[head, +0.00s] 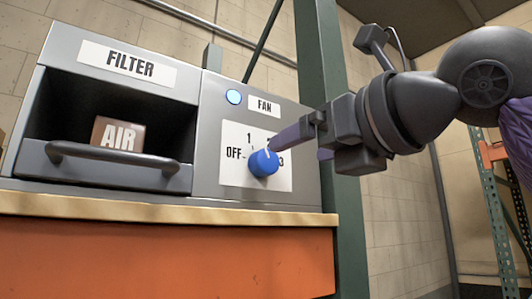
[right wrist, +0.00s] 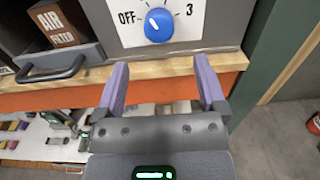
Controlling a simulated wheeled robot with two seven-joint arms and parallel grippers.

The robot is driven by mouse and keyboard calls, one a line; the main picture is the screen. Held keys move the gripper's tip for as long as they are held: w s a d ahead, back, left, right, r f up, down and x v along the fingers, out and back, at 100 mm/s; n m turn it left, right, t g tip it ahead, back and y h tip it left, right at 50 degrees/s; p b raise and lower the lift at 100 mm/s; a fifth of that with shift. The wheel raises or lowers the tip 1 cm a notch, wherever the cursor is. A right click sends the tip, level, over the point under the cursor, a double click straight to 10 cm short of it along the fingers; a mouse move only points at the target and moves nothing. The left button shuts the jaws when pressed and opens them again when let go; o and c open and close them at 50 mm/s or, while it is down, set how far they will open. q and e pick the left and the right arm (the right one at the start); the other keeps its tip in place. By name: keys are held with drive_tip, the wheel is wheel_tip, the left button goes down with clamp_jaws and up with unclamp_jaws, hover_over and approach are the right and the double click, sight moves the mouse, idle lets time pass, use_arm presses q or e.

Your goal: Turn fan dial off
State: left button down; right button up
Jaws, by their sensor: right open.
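The blue fan dial (head: 264,163) sits on a white plate marked OFF, 1, 2 and 3, on the grey panel under the FAN label (head: 264,105). Its white mark points roughly upward, away from OFF; I cannot tell the exact number. A round light (head: 234,97) beside the label glows blue. My right gripper (head: 298,150) is open and empty, in front of the panel, and partly covers the plate. In the right wrist view the dial (right wrist: 159,25) lies beyond the gap between the purple fingers (right wrist: 162,74). My left gripper is out of view.
Left of the dial, an open FILTER bay (head: 127,62) has a bar handle (head: 112,160) and holds a brown AIR filter box (head: 118,134). A wooden ledge (head: 160,208) runs below. A green post (head: 325,60) stands right of the panel.

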sight(270, 162)
drive_tip(key=p+x, duration=0.3)
drive_tip(key=x, duration=0.4)
drive_tip(key=shift+w+a, duration=0.2)
drive_tip(key=shift+a, duration=0.05)
drive_tip(key=shift+c, duration=0.3)
clamp_jaws()
